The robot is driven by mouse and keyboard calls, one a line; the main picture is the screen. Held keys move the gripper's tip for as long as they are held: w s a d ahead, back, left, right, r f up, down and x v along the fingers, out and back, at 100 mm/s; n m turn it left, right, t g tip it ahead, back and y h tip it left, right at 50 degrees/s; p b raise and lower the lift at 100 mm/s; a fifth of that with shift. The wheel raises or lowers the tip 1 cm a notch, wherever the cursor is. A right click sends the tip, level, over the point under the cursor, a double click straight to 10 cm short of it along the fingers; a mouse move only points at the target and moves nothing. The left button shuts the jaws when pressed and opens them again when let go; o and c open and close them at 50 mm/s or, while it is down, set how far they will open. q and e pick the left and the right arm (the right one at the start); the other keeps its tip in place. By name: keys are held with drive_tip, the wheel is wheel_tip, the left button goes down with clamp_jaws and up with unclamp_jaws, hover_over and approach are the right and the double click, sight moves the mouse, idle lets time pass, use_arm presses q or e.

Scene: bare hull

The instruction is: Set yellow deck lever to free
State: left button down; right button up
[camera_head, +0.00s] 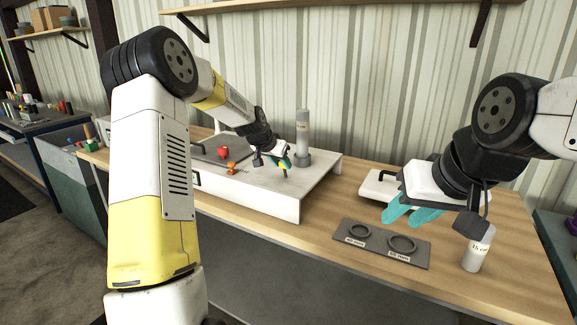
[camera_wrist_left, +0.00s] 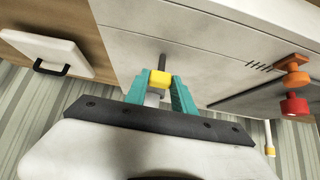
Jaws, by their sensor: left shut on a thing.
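The yellow deck lever (camera_wrist_left: 159,80) shows in the left wrist view as a yellow cap beside a dark pin, on the white deck box (camera_wrist_left: 215,45). My left gripper (camera_wrist_left: 160,92) has its teal fingers on either side of the yellow cap and is shut on it. In the head view my left gripper (camera_head: 284,164) is low over the right part of the white deck box (camera_head: 265,205), and its fingers mostly hide the lever. No position label for the lever is legible. My right gripper (camera_head: 412,215) hangs over the bench at the right, its teal fingers apart and empty.
A red knob (camera_head: 223,152) and an orange part (camera_head: 233,168) sit on the deck left of my left gripper. A grey cylinder (camera_head: 303,130) stands behind it. A dark plate with two rings (camera_head: 383,254) and another cylinder (camera_head: 477,252) are near my right gripper.

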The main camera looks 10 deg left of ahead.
use_arm(q)
drive_tip(key=shift+s+a+f+t+h, duration=0.3)
drive_tip(key=shift+s+t+h, duration=0.15)
drive_tip(key=shift+t, duration=0.35)
drive_tip(key=c, duration=1)
unclamp_jaws()
drive_tip(key=shift+s, duration=0.1)
drive_tip(key=shift+c, duration=0.2)
drive_tip(key=shift+r, duration=0.1)
drive_tip(key=v, duration=0.7)
drive_tip(key=shift+s, duration=0.35)
drive_tip(key=shift+r, duration=0.1)
